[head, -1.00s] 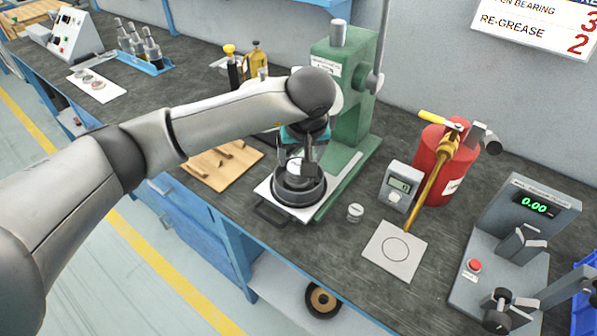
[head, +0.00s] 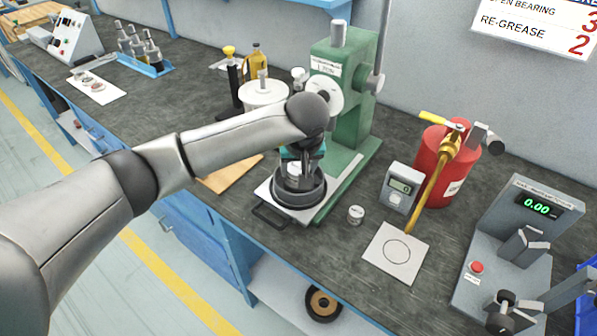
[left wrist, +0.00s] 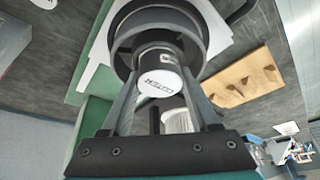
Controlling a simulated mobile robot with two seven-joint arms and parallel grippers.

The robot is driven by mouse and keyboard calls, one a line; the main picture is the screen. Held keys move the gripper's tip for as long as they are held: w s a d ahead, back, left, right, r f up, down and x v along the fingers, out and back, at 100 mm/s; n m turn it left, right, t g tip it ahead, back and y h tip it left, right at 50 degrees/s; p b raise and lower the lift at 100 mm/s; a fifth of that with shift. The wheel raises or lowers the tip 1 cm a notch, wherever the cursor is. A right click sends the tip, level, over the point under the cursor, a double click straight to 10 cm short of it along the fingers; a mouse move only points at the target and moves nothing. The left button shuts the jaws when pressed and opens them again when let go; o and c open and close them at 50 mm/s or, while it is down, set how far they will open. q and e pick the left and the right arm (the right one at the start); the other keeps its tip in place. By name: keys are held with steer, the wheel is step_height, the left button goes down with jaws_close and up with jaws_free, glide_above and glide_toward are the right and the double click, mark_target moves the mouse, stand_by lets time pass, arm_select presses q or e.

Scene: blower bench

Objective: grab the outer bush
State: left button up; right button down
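The outer bush (left wrist: 158,78) is a grey-white cylinder with a printed label on its end face. It sits upright inside a dark round housing (left wrist: 196,28). In the head view the housing (head: 300,194) rests on a white plate on the green press's base. My left gripper (left wrist: 158,92) is down over the bush, one finger on each side of it. The fingers look open, and any contact is hard to judge. In the head view my left gripper (head: 299,168) partly hides the bush. My right gripper is not in view.
The green press (head: 345,110) stands just behind the housing. A small silver cylinder (head: 355,214), a white card with a circle (head: 395,252), a meter (head: 400,188) and a red canister (head: 448,170) are to the right. A wooden board (head: 232,176) lies to the left.

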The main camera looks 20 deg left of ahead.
arm_select(q)
jaws_close()
steer(key=shift+r, duration=0.1)
